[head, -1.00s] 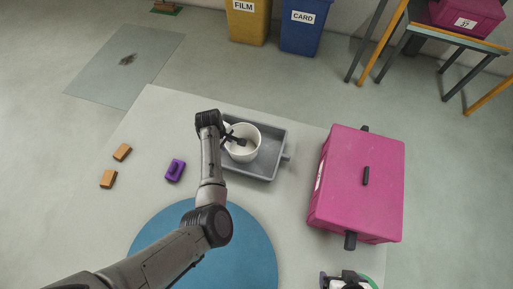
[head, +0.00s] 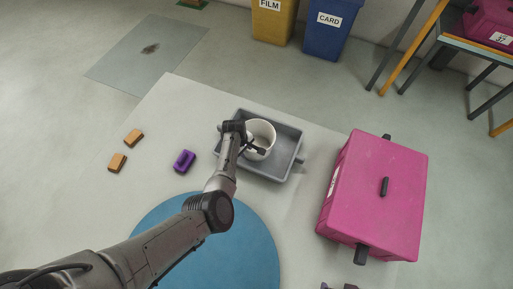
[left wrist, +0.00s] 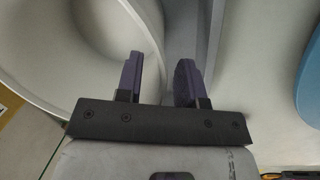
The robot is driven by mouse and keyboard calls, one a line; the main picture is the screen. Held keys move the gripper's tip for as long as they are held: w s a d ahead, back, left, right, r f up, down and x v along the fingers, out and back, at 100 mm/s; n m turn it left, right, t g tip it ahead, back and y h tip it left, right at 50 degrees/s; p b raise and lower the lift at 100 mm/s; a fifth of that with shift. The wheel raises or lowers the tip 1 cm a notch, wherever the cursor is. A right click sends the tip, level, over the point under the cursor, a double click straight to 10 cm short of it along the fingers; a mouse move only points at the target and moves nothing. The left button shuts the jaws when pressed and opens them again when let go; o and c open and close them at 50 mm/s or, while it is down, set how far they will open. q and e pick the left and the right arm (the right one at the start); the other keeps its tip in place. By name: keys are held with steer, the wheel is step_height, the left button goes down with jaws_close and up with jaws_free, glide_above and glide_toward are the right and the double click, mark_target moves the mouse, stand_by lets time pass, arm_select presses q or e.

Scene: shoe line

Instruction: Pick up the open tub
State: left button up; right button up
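The open tub (head: 267,131) is a white round container with an open top. It stands upright in a grey tray (head: 289,166) in the head view. My left gripper (head: 258,150) is at the tub's near side, by its rim. In the left wrist view, the tub's pale wall and open mouth (left wrist: 110,30) fill the upper left. The two dark fingers of the left gripper (left wrist: 160,80) stand apart, and the tub's edge runs up between them. I cannot tell whether either finger touches it.
A pink crate (head: 372,200) with dark handles stands right of the tray. A purple block (head: 184,161) and two orange blocks (head: 133,137) (head: 117,162) lie to the left. A blue round mat (head: 240,250) lies in front. Dark items show at the bottom edge.

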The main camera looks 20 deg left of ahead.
arm_select(q)
steer(key=shift+d+f, duration=0.1)
steer(key=shift+f, duration=0.55)
jaws_close()
stand_by(0.9)
steer(key=shift+w+r, duration=0.1)
